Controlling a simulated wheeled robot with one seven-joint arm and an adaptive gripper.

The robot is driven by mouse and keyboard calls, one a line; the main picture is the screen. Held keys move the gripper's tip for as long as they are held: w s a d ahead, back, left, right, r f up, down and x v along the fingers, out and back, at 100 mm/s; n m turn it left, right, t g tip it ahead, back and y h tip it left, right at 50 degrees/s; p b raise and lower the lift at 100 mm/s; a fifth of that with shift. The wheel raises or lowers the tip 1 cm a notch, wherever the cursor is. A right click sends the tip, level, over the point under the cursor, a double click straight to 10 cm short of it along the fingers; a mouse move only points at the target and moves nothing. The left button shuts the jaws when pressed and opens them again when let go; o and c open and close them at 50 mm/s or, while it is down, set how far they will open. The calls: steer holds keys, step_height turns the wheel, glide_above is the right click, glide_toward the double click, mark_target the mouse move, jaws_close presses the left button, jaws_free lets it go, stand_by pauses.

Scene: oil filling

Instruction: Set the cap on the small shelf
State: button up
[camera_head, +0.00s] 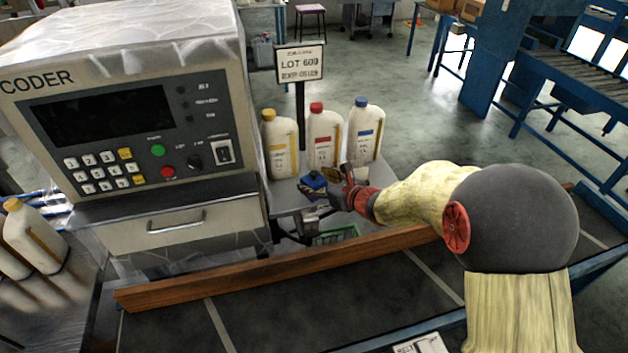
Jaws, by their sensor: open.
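The small grey shelf (283,197) is beside the coder machine, with three white bottles along its back. A small dark blue piece (313,184) sits on the shelf in front of the bottles; it looks like the cap, but it is too small to be sure. My gripper (334,178) is open, just right of the blue piece and low over the shelf's front right. A gap between them cannot be made out. My wrist and fingers hide part of the shelf's right side.
The bottles have yellow (279,145), red (324,138) and blue (364,132) caps. A LOT sign (301,62) stands behind them on a post. The coder machine (130,120) closes off the left. A wooden rail (270,272) runs in front.

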steer(key=p+v, duration=0.3)
steer(key=v, duration=0.8)
steer(key=s+a+r+n+g, duration=0.3)
steer(key=s+r+n, duration=0.1)
steer(key=s+n, duration=0.4)
steer(key=s+a+r+n+g, duration=0.3)
steer(key=s+a+r+n, duration=0.15)
steer(key=s+n, duration=0.4)
steer(key=s+d+r+n+h, duration=0.1)
steer(key=s+d+n+h, duration=0.2)
steer(key=s+d+n, duration=0.3)
steer(key=s+d+r+n+h, duration=0.2)
steer(key=s+d+n+h, duration=0.2)
steer(key=s+d+n, duration=0.2)
steer(key=s+d, duration=0.2)
steer(key=d, duration=0.1)
steer(key=shift+s+d+r+n, duration=0.15)
steer(key=shift+d+r+n, duration=0.1)
steer(key=shift+r+n, duration=0.1)
